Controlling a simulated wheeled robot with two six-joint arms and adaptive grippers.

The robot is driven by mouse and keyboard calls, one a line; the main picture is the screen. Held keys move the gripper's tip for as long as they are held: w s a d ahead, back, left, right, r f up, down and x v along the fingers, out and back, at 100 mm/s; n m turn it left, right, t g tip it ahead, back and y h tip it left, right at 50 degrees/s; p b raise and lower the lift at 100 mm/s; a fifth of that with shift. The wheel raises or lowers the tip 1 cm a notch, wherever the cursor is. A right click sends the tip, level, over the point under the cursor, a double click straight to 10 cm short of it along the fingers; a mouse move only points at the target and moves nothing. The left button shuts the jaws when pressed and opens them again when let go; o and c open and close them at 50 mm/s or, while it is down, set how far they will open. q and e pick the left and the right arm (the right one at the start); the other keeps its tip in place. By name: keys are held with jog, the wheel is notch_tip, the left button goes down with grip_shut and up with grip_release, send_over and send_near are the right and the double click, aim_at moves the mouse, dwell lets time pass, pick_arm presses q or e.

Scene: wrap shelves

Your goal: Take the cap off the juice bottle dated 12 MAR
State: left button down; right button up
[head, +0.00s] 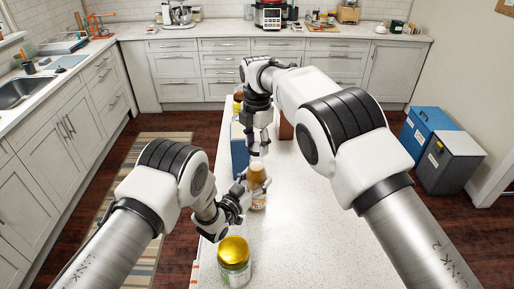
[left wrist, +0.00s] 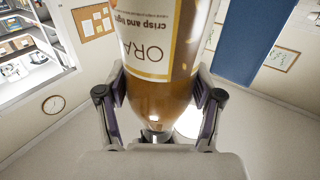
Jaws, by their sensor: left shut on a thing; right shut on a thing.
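No date is readable. My left gripper (head: 250,185) is shut on the bottle's body from the left, one finger on each side.
A jar with a gold lid (head: 234,252) stands on the counter (head: 320,235) close in front. A blue upright thing (head: 239,150) and a yellow-topped item (head: 238,103) stand behind, left of my right gripper. The counter right of the bottle is clear.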

pick_arm(q)
jog(key=shift+f, duration=0.15)
pick_arm(e)
notch_tip(320, 180, up, 2)
jog(key=shift+r, duration=0.1)
pick_arm(q)
jog(key=shift+c, duration=0.6)
grip_release()
jog(key=shift+w, duration=0.15)
pick_arm(e)
jog(key=shift+w, duration=0.2)
